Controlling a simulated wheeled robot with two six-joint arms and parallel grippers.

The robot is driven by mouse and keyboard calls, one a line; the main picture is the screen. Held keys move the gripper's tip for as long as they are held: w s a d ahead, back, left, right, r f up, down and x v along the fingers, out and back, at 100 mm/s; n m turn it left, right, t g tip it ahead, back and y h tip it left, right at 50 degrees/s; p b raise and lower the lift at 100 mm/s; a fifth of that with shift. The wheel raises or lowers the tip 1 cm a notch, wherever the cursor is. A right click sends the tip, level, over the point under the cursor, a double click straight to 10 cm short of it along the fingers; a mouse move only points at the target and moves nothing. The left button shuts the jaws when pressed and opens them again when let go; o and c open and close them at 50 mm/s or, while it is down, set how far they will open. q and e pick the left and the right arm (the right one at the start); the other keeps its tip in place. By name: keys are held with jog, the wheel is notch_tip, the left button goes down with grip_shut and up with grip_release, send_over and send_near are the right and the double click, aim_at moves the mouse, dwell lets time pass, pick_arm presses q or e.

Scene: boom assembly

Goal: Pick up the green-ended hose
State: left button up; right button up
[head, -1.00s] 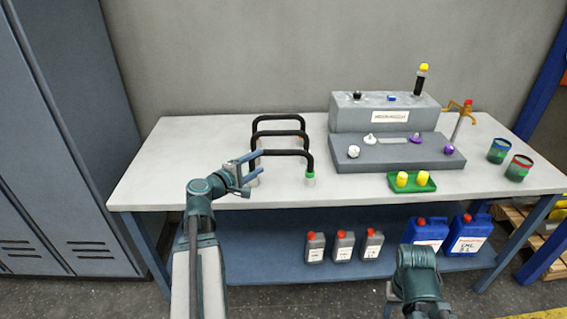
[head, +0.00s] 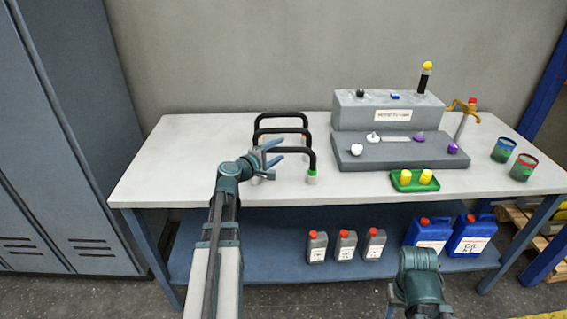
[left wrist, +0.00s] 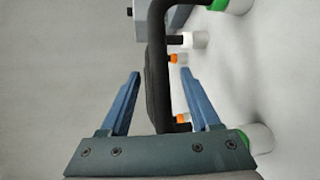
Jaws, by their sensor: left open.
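The green-ended hose (head: 314,158) is the nearest of three black, arch-shaped hoses on the left half of the table. It stands upright, with a green band above a white fitting at its right end. My left gripper (head: 283,149) is open at the hose's left part and hides some of it. In the left wrist view, the black hose (left wrist: 158,62) runs between the two blue fingers (left wrist: 160,74), with gaps visible on both sides. The hose's green end (left wrist: 219,5) shows at the top of that view. My right arm is low in the head view; its fingers cannot be seen.
The other two hoses (head: 288,115) stand close behind, with orange bands (left wrist: 174,58) on their ends. A grey stepped block (head: 400,155) with knobs and a green tray (head: 414,187) with yellow caps stand to the right. Open table lies left of the hoses.

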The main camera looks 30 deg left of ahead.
pick_arm(q)
jog(key=x, duration=0.4)
jog(key=shift+w+b, duration=0.25)
jog(key=shift+b, duration=0.1)
jog(key=shift+s+d, duration=0.1)
grip_shut()
dwell(0.9)
